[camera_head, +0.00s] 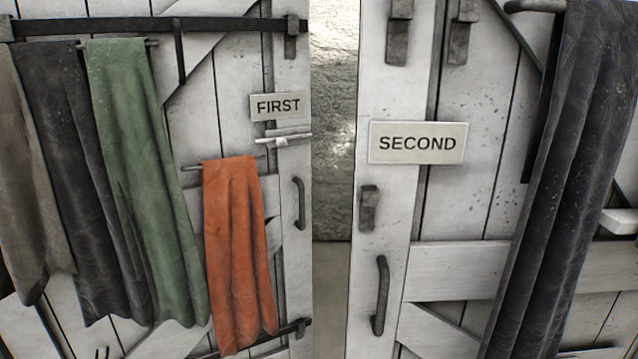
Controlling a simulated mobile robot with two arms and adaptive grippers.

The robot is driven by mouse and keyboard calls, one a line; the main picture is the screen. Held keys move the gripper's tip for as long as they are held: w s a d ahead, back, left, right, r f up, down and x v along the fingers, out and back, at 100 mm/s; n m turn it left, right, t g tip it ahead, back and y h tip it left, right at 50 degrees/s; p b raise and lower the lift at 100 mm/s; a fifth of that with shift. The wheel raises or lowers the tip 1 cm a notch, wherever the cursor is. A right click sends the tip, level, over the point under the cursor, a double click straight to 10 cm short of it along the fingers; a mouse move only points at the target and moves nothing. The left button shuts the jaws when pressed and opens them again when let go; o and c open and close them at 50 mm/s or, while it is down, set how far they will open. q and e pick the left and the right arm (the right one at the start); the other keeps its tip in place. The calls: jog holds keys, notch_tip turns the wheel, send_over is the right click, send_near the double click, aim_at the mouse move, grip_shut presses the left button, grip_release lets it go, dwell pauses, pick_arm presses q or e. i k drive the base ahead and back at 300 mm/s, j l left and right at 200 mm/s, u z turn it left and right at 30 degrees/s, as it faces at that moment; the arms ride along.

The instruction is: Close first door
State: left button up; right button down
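The first door (180,130) is a white planked door filling the left of the head view. Its sign (278,106) reads FIRST and sits near its right edge. A dark vertical handle (299,203) is below the sign, near the same edge. A pale bar-like piece (284,139) is mounted just under the sign. From this view I cannot tell how far the door stands open. Neither of my grippers shows clearly in the view.
Grey, brown, green (140,170) and orange (238,250) cloths hang over the first door. The second door (470,200), with sign (417,143), handle (380,295) and black cloth (570,170), stands at right. A gap between them shows a rough grey wall (334,130).

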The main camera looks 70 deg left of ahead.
aim_at(142, 215)
jog(key=u, duration=3.1)
jog(key=i+j, duration=0.65)
jog(key=i, duration=0.2)
